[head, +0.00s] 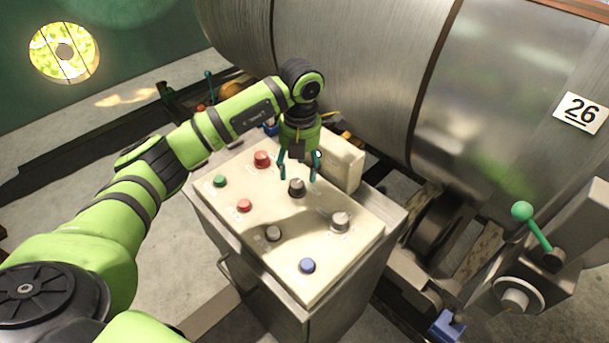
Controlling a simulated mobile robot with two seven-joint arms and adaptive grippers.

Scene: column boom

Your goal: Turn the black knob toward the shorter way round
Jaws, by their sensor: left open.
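The black knob (296,187) stands on the sloped cream top of a control box (316,276), right of the red buttons. My left gripper (298,176) points down over the knob, with its two dark green fingers apart, one on either side of it in the picture. I cannot tell whether the fingers touch the knob. The knob's top is partly in view below the gripper. My right gripper is not in view.
A large metal cylinder (350,70) lies behind. A green-handled lever (531,225) stands right.

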